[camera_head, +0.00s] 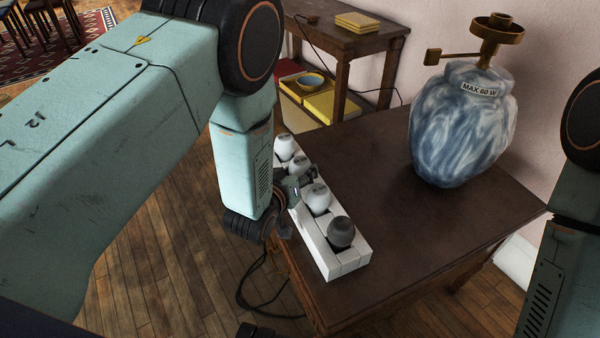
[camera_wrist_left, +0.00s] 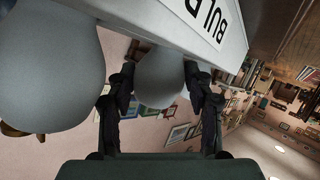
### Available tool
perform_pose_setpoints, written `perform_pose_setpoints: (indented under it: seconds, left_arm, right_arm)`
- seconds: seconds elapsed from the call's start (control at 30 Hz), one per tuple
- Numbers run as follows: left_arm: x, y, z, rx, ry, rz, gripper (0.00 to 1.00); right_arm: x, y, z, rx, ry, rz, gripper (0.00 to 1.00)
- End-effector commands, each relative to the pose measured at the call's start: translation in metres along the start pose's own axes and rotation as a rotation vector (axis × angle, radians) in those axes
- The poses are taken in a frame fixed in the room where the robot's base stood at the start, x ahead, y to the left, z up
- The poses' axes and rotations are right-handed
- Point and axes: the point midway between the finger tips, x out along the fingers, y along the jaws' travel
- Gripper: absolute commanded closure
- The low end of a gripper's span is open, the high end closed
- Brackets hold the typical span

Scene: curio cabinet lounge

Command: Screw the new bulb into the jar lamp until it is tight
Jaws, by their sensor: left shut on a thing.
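The jar lamp (camera_head: 462,125) is a blue and white marbled jar standing upright on the brown table. Its label reads MAX 60 W, and a brass socket (camera_head: 497,28) on top holds no bulb. A white bulb tray (camera_head: 347,266) near the table's left edge holds a row of bulbs, including a white bulb (camera_head: 318,197) and a dark grey bulb (camera_head: 341,231) at the near end. My left gripper (camera_head: 300,183) is at the tray's middle. In the left wrist view its fingers are shut on a pale bulb (camera_wrist_left: 160,80), beside a larger-looking bulb (camera_wrist_left: 50,65).
The dark table top (camera_head: 400,225) is clear between tray and lamp. A brass side arm (camera_head: 452,57) sticks out left from the lamp's top. A side table (camera_head: 345,42) with yellow items stands behind. My right arm shows at the right edge.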

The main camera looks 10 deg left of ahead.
Motion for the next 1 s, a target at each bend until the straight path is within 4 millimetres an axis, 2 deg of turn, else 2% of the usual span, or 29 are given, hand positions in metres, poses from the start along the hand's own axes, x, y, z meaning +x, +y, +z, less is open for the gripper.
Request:
perform_pose_setpoints:
  seconds: [0.17,0.6,0.77,1.0]
  left_arm:
    - [-0.003,0.003,-0.007,0.001,0.000,0.001,0.79]
    - [-0.031,0.029,-0.076,0.002,0.001,0.001,0.79]
    - [-0.036,0.033,-0.086,0.000,-0.001,0.000,0.79]
    - [-0.036,0.034,-0.087,0.000,-0.001,0.000,0.79]
  right_arm:
    - [-0.004,0.000,0.000,0.000,0.000,0.000,0.60]
    - [-0.040,0.000,0.000,0.000,0.000,0.000,0.60]
    - [-0.044,0.000,0.000,0.000,0.000,0.000,0.60]
    - [-0.044,0.000,0.000,0.000,0.000,0.000,0.60]
